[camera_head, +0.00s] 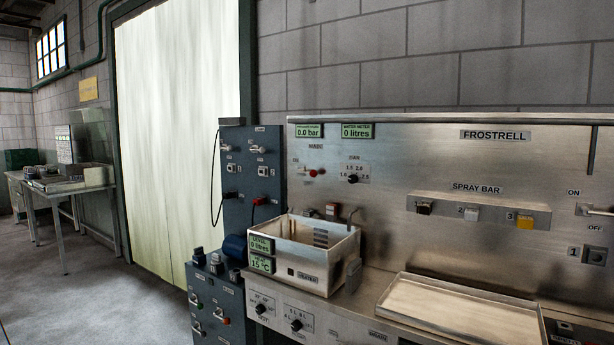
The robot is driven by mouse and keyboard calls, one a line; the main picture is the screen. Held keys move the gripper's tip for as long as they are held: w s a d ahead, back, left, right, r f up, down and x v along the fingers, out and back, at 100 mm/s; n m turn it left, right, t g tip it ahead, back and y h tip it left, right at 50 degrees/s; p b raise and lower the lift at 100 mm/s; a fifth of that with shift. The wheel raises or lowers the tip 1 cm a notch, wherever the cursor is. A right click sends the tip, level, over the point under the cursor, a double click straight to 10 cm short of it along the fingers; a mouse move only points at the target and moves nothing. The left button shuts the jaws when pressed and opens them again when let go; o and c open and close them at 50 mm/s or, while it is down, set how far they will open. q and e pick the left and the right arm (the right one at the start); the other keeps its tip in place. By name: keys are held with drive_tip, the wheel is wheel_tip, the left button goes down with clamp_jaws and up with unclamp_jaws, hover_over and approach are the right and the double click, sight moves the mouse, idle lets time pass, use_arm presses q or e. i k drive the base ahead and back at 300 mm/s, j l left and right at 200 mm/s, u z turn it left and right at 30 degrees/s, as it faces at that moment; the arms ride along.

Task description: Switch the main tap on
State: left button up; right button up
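Neither of my grippers is in view.
A white heater tank (318,272) stands on the bench, with a shallow tray (462,308) to its right. A blue-grey cabinet (250,180) stands left. Open floor (110,305) lies further left.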

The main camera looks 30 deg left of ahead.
sight(313, 174)
drive_tip(key=i+j+u, duration=0.15)
drive_tip(key=i+j, duration=0.85)
drive_tip(key=j, duration=0.15)
